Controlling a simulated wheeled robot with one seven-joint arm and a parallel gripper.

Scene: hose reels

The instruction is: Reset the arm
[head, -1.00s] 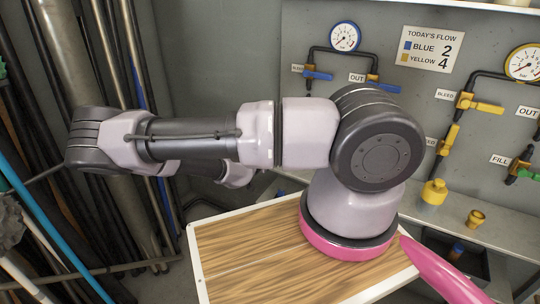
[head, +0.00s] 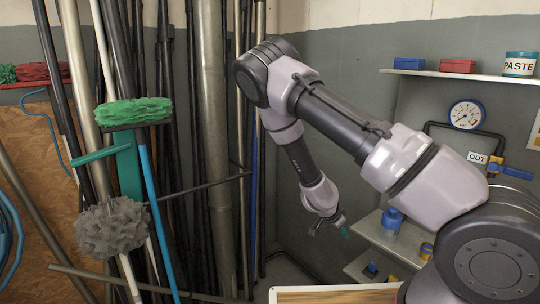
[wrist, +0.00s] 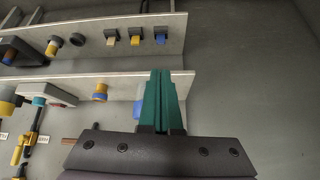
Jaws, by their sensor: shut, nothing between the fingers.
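My gripper (head: 345,230) is at the end of my raised and bent arm in the head view, left of the wall shelves and over the floor. In the wrist view my gripper (wrist: 162,95) shows two green fingers side by side, pressed together with nothing between them. The fingertips point toward the edge of a shelf, and a pale blue item sits partly hidden behind them. The wooden board (head: 330,296) in front of my arm's base shows only at the bottom edge of the head view.
Brushes, a green one (head: 133,111) and a grey one (head: 112,228), and several poles stand at the left. A blue jar (head: 392,219) stands on a shelf near my gripper. A gauge (head: 466,114) and blue-handled valve (head: 510,169) are on the right wall.

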